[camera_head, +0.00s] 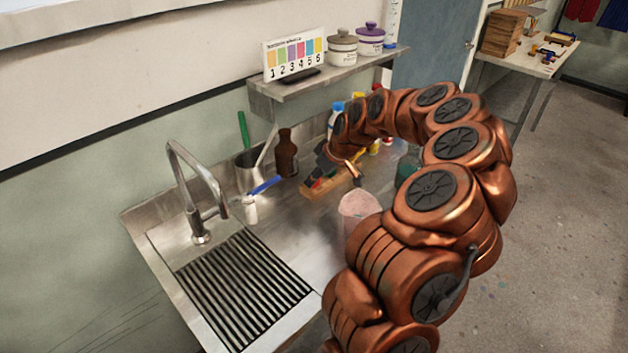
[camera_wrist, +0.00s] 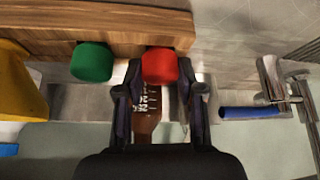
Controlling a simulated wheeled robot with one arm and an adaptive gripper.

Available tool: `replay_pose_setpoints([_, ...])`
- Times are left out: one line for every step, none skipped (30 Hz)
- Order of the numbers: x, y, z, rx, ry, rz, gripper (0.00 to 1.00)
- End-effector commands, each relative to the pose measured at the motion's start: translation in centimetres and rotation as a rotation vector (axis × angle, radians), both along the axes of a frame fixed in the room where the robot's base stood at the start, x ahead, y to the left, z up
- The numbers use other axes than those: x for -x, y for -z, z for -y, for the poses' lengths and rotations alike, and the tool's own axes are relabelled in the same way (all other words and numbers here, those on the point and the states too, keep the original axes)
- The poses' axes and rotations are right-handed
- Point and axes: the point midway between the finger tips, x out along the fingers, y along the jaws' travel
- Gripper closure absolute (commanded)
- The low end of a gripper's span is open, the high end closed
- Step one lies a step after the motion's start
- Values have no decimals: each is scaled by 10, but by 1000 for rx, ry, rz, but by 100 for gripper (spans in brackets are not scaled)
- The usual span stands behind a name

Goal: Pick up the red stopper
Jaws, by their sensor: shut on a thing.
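The red stopper (camera_wrist: 160,66) is at the edge of a wooden block (camera_wrist: 50,22) in the wrist view. My gripper (camera_wrist: 160,80) has one finger on each side of it and is shut on it. Whether the stopper is clear of the block cannot be told. A green stopper (camera_wrist: 92,62) is beside it to the left, outside the fingers. In the head view my gripper (camera_head: 321,163) is low over the wooden block (camera_head: 338,181) on the steel counter, and the red stopper is hard to make out there.
A tap (camera_head: 200,195) and ribbed drainer (camera_head: 243,290) are at left.

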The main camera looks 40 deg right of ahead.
Motion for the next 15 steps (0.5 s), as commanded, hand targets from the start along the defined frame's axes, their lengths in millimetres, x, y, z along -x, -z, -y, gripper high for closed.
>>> replay_pose_setpoints([0, -1, 0, 0, 0, 0, 83])
replay_pose_setpoints([0, -1, 0, 0, 0, 1, 83])
replay_pose_setpoints([0, -3, 0, 1, 0, 1, 83])
replay_pose_setpoints([-1, -5, 0, 1, 0, 3, 83])
replay_pose_setpoints([-1, -8, 1, 3, 1, 4, 83])
replay_pose_setpoints([-1, -12, 1, 4, 2, 6, 83])
replay_pose_setpoints([-2, -17, 2, 5, 2, 7, 83])
replay_pose_setpoints([-1, -21, 2, 5, 2, 7, 83])
replay_pose_setpoints([-1, -27, 1, 4, 1, 7, 83])
replay_pose_setpoints([-1, -32, 1, 3, 2, 5, 83])
replay_pose_setpoints([-2, -38, 2, 4, 2, 7, 83])
replay_pose_setpoints([-1, -46, 1, 4, 1, 7, 83])
replay_pose_setpoints([-1, -52, 0, 2, 0, 5, 83])
replay_pose_setpoints([-1, -57, 1, 4, 0, 3, 83])
replay_pose_setpoints([-1, -64, 2, 5, 3, 5, 83])
